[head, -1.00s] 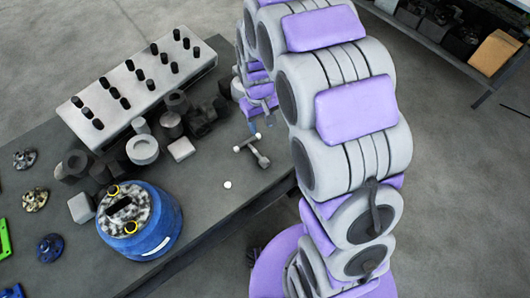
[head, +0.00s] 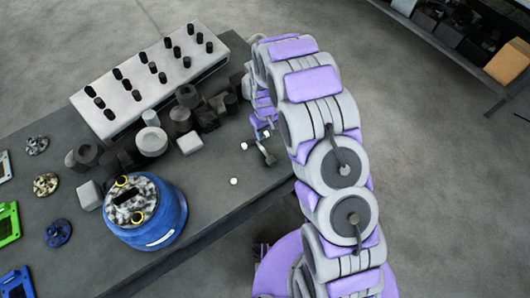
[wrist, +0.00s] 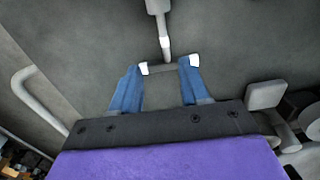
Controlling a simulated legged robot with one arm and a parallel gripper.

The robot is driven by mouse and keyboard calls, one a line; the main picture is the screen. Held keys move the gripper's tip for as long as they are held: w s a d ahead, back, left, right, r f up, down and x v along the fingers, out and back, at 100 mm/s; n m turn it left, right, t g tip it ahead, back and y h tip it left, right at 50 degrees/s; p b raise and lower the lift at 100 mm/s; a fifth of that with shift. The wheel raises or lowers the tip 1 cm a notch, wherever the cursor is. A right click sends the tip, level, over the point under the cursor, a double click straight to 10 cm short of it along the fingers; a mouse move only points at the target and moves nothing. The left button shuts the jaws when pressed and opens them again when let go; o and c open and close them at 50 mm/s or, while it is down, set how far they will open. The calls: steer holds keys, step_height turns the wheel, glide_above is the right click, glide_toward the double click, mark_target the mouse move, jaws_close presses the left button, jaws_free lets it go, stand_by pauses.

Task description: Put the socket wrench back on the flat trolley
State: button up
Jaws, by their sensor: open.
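The socket wrench (head: 265,150) is a small grey T-shaped tool lying on the dark bench top (head: 215,195), near its right end. My gripper (wrist: 166,75) has two blue fingers, open and spread apart. In the head view my gripper (head: 264,132) is just beyond the wrench, partly hidden by my arm. I cannot identify the flat trolley.
A white rack (head: 130,100) with several black pegs stands at the bench's back. Grey and black cylindrical parts (head: 180,120) crowd before it. A blue round unit (head: 160,225) stands nearer, and a small white disc (head: 234,181) lies by the wrench. A shelf (head: 440,55) is at upper right.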

steer(key=b, duration=0.1)
glide_above(263, 150)
steer(key=f, duration=0.8)
steer(key=shift+w+d+f, duration=0.15)
steer(key=shift+d, duration=0.25)
steer(key=f, duration=0.1)
steer(key=f+b, duration=0.1)
steer(key=f, duration=0.3)
steer(key=shift+a, duration=0.3)
jaws_close()
